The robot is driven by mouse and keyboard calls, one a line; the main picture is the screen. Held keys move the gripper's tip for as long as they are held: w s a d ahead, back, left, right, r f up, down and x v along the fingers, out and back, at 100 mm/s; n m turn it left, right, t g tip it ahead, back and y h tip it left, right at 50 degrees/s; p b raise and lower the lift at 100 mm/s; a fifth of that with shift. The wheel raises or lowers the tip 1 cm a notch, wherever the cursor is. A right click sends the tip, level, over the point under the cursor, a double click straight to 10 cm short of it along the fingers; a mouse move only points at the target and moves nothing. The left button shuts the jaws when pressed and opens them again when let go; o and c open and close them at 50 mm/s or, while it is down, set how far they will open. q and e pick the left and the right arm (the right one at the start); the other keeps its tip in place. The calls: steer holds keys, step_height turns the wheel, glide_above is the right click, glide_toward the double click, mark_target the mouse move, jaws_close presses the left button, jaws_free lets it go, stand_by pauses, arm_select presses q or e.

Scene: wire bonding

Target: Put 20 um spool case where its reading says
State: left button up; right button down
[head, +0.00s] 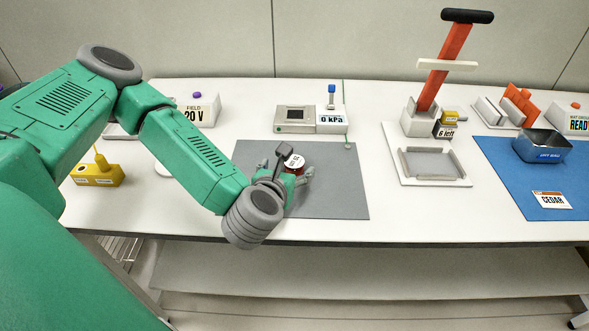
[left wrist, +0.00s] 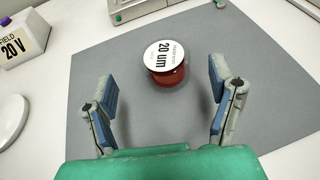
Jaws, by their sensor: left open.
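The 20 um spool case (left wrist: 165,62) is a round red case with a white lid, standing on the grey mat (left wrist: 110,65) in the left wrist view. In the head view the case (head: 295,164) is partly hidden behind my left gripper (head: 288,172). My left gripper (left wrist: 160,95) is open and empty, its two blue-padded fingers spread to either side just short of the case. A meter box (head: 325,120) behind the mat shows "0 kPa". My right gripper is not in view.
A "20 V" box (head: 198,110) and a yellow block (head: 97,172) stand at left. At right are a red-handled press (head: 443,70), a white tray (head: 432,181), a blue mat (head: 502,180) with a dark bin (head: 541,147) and a "CEDAR" card (head: 551,199). The grey mat's right side is clear.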

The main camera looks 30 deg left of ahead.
mark_target(292, 166)
arm_select(q)
steer(key=x, duration=0.5)
steer(key=shift+w+d+f, duration=0.1)
steer(key=shift+w+f, duration=0.15)
steer(key=shift+w, duration=0.1)
steer(key=shift+c, duration=0.4)
steer(key=c, duration=1.3)
